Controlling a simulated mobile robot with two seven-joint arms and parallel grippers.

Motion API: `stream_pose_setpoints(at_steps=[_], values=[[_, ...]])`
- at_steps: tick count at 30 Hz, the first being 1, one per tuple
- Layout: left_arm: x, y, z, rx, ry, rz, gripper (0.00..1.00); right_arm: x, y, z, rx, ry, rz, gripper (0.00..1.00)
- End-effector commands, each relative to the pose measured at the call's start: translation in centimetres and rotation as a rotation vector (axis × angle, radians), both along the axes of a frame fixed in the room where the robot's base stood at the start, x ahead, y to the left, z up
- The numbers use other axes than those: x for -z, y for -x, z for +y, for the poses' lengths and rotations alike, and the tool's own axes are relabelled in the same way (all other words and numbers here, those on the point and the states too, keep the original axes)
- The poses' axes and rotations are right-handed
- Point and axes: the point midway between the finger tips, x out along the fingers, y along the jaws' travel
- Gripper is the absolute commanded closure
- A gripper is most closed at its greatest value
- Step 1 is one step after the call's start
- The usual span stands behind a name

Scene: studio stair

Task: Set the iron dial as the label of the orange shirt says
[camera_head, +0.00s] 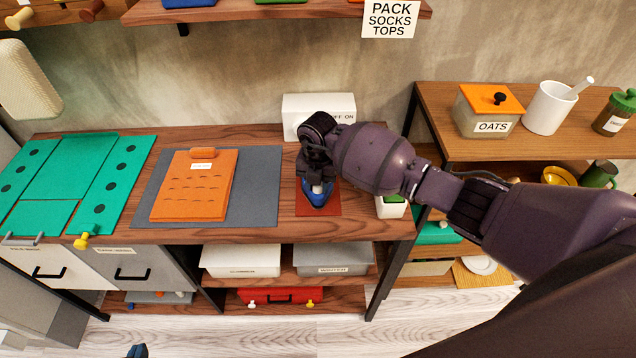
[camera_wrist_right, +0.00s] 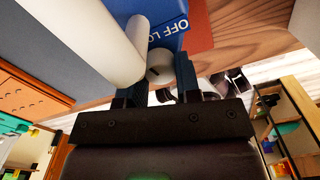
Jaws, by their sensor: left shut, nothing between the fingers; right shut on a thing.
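The folded orange shirt (camera_head: 180,200) lies on a grey mat (camera_head: 255,190) on the wooden worktop. Its small white label (camera_head: 202,166) is too small to read. The blue iron (camera_head: 319,197) sits on a red-brown pad (camera_head: 331,206) right of the shirt. My right gripper (camera_head: 318,181) is over the iron. In the right wrist view, its fingers are shut on the pale round iron dial (camera_wrist_right: 160,73). The letters "OFF LO" show on the iron's blue body (camera_wrist_right: 165,38); the rest is hidden. The tip of my left gripper (camera_head: 137,351) shows at the bottom edge, away from everything.
A white box (camera_head: 305,105) marked "OFF ON" stands behind the iron, partly covered by my arm. A teal folding board (camera_head: 75,180) lies at left. Bins (camera_head: 240,261) sit under the worktop. The right shelf holds an oats box (camera_head: 488,112) and a white mug (camera_head: 546,108).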

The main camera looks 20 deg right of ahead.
Motion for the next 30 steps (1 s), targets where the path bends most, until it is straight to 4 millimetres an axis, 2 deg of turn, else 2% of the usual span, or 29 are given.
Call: stream_pose_setpoints(at_steps=[18,30], values=[[2.0,-0.6,-0.1,0.004,0.000,-0.011,1.00,0.1,-0.1,0.0,-0.558,0.001,-0.001,0.93],[3.1,-0.2,-0.1,0.003,-0.001,-0.003,1.00,0.0,-0.1,0.0,-0.756,0.000,-0.002,0.93]])
